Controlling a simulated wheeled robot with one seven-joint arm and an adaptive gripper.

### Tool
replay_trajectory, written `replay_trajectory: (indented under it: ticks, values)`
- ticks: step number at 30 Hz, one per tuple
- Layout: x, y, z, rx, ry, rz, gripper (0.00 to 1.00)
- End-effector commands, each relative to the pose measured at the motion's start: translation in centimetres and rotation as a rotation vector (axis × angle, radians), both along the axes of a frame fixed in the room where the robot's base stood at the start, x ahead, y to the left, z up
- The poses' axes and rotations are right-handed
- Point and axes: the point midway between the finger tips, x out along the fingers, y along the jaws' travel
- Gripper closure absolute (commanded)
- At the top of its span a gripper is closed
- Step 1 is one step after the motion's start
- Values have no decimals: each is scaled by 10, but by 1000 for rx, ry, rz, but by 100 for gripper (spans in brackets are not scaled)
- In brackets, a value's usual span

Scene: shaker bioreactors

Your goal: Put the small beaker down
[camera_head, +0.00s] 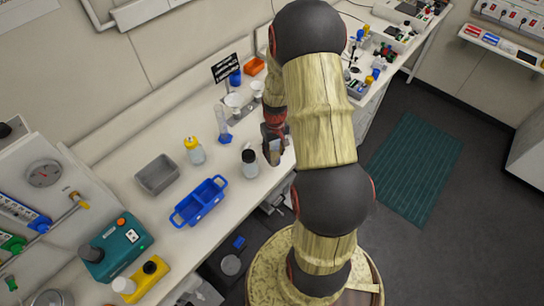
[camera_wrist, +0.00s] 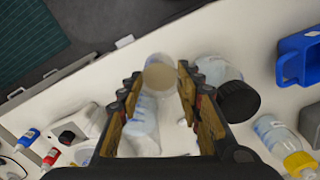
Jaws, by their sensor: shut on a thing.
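The small beaker (camera_wrist: 160,74) is clear, with a tan-looking round end, and sits between the fingers of my gripper (camera_wrist: 160,92) in the wrist view. In the head view my gripper (camera_head: 273,142) points down over the front part of the bench, shut on the small beaker (camera_head: 274,157). The beaker is close to the bench top (camera_head: 258,190); I cannot tell whether it touches it. My fingers and arm hide part of the beaker in the head view.
A black-capped bottle (camera_head: 249,163) stands close left of the beaker; it also shows in the wrist view (camera_wrist: 222,80). The bench front edge is near.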

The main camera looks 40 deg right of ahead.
Motion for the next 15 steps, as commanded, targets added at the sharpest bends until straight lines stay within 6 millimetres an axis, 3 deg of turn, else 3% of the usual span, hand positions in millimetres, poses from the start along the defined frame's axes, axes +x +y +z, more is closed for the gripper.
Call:
replay_trajectory:
  ticks: [8,15]
  values:
    - [12,0,-15,0,0,1,100]
    - [14,0,-44,1,2,0,100]
